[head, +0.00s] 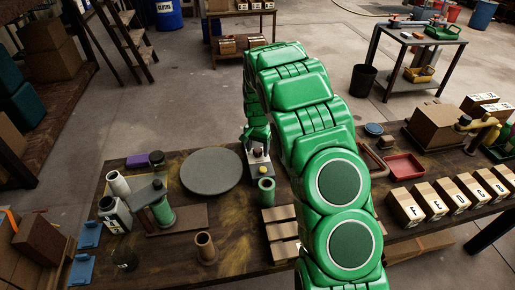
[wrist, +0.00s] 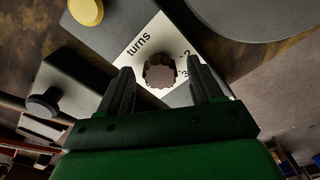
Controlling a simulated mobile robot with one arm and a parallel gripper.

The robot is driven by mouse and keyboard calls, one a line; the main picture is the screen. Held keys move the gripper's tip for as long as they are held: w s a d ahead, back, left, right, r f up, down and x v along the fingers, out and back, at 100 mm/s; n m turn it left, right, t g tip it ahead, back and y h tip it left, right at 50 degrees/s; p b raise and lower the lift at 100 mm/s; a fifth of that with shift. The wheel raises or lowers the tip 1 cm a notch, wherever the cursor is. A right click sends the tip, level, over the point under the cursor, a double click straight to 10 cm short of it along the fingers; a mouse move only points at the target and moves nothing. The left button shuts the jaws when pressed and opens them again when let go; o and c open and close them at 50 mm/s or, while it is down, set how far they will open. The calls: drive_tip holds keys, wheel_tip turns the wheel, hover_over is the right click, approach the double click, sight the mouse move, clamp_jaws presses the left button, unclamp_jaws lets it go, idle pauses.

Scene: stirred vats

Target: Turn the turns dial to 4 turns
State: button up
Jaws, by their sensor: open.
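The turns dial (wrist: 160,71) is a brownish scalloped knob on a white plate (wrist: 140,50) printed "turns", with the numbers 2 and 3 visible at its right. Other numbers are hidden or unclear, and I cannot tell where the dial points. My gripper (wrist: 158,85) is open, with one dark finger on each side of the dial in the wrist view. I cannot tell whether the fingers touch it. In the head view my gripper (head: 258,152) is over the small control box (head: 260,168) at the table's middle, and the dial is hidden there.
A yellow button (wrist: 86,11) and a dark knob (wrist: 42,104) sit near the dial. A grey round plate (head: 211,172) lies left of the control box. A green cylinder (head: 266,190) stands just in front. Lettered boxes (head: 437,202) line the right side.

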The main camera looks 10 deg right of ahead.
sight(257, 150)
wheel_tip(257, 150, up, 7)
drive_tip(key=shift+f, duration=0.1)
drive_tip(key=shift+r, duration=0.5)
idle(0.4)
